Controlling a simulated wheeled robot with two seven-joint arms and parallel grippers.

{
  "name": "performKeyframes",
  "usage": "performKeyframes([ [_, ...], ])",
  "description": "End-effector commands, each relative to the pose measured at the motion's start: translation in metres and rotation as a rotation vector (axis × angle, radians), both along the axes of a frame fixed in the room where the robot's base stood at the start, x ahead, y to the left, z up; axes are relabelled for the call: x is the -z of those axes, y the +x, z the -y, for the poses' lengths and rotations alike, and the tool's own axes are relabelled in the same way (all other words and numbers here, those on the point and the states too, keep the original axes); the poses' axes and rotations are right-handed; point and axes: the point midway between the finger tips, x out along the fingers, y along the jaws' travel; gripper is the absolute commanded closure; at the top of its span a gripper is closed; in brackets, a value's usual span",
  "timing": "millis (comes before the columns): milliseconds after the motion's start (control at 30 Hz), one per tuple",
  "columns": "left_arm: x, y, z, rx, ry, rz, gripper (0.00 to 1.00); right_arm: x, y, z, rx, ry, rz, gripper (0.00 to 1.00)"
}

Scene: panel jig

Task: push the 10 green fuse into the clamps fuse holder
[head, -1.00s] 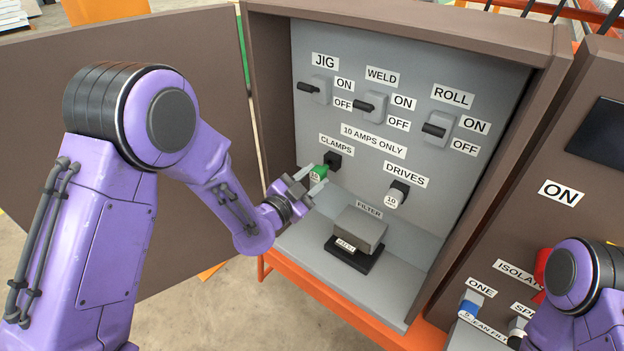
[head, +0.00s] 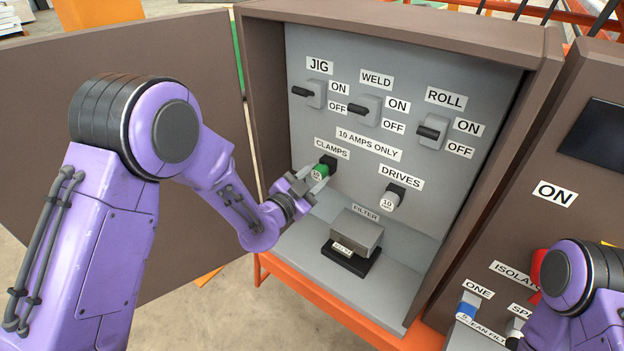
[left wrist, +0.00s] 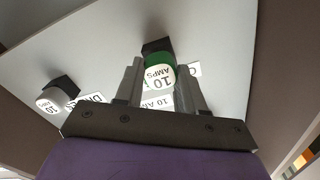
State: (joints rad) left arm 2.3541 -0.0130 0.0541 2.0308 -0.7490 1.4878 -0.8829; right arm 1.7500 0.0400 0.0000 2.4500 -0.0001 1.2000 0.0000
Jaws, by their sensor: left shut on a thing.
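The green fuse (head: 320,171), with a white face marked 10 AMPS, is at the black clamps fuse holder (head: 330,160) under the CLAMPS label. My left gripper (head: 311,182) is shut on the fuse; in the left wrist view the fuse (left wrist: 158,70) sits between its two fingers, against the black holder (left wrist: 157,46). The fuse's inner end is hidden, so I cannot tell how deep it sits. My right arm shows at the lower right, but its gripper is out of view.
A white 10 fuse (head: 390,203) sits in the DRIVES holder to the right. The filter box (head: 357,232) stands on the cabinet floor below. Three switches line the panel above. The open cabinet door (head: 120,150) is behind my left arm.

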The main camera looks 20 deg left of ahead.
Motion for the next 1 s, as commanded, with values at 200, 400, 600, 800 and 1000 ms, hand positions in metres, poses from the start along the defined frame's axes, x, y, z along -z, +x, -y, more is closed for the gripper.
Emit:
performKeyframes([
  [200, 0.0, 0.005, 0.002, 0.0, -0.001, 0.0, 0.98, 0.001, 0.0, 0.0, 0.0, 0.0, 0.0, 0.57],
  [400, 0.0, 0.01, 0.004, 0.0, -0.001, 0.001, 0.98, 0.001, 0.0, 0.0, 0.0, 0.0, 0.0, 0.57],
  [600, 0.0, 0.01, 0.004, -0.001, 0.0, 0.0, 0.32, 0.001, 0.0, 0.0, 0.0, 0.0, 0.0, 0.57],
  [800, 0.0, 0.009, 0.003, -0.001, 0.0, 0.0, 0.32, 0.001, 0.0, 0.0, 0.0, 0.0, 0.0, 0.57],
  [1000, 0.003, -0.017, -0.007, -0.002, 0.0, -0.001, 0.32, 0.012, 0.0, 0.0, 0.0, 0.0, 0.0, 0.57],
])
